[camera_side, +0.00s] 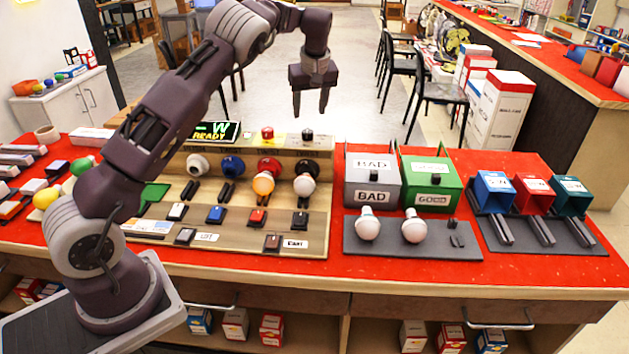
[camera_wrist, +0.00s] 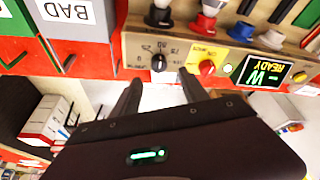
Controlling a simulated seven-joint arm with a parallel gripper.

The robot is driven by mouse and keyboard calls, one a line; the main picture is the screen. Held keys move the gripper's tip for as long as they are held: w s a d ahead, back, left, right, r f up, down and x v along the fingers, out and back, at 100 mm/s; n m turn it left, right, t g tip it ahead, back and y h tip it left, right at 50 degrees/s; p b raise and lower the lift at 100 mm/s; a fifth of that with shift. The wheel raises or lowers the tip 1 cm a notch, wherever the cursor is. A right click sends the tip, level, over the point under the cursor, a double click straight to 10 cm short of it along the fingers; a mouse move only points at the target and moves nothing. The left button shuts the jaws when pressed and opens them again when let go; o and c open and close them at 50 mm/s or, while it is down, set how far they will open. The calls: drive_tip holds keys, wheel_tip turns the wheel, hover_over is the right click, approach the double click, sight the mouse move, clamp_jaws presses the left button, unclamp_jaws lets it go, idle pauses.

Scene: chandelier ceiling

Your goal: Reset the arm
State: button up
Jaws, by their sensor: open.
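My gripper (camera_side: 311,103) hangs in the air above the back edge of the red table, pointing down, in the side view. It is open and empty. In the wrist view my gripper's two dark fingers (camera_wrist: 161,92) stand apart with nothing between them. My arm reaches up from its base at the front left and bends over the bulb tester board (camera_side: 322,215). No object touches the gripper.
To the right stand a grey BAD box (camera_side: 373,197), a green GOOD box (camera_side: 432,198) and two white bulbs (camera_side: 414,228) on a dark tray. Blue, red and teal boxes stand farther right.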

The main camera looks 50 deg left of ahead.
drive_tip(key=s+d+r+m+t+h, duration=0.3)
drive_tip(key=s+d+r+m+h, duration=0.15)
drive_tip(key=s+d+r, duration=1.25)
drive_tip(key=s+d+f+m, duration=0.2)
drive_tip(key=s+d+m, duration=0.1)
drive_tip(key=s, duration=0.4)
drive_tip(key=s+d+f+m, duration=0.3)
drive_tip(key=s, duration=0.5)
drive_tip(key=s+d+f+m, duration=0.2)
drive_tip(key=s+d+m, duration=0.1)
drive_tip(key=s, duration=0.5)
drive_tip(key=shift+f+t+y, duration=0.25)
drive_tip(key=shift+t+y, duration=0.1)
drive_tip(key=shift+t, duration=0.05)
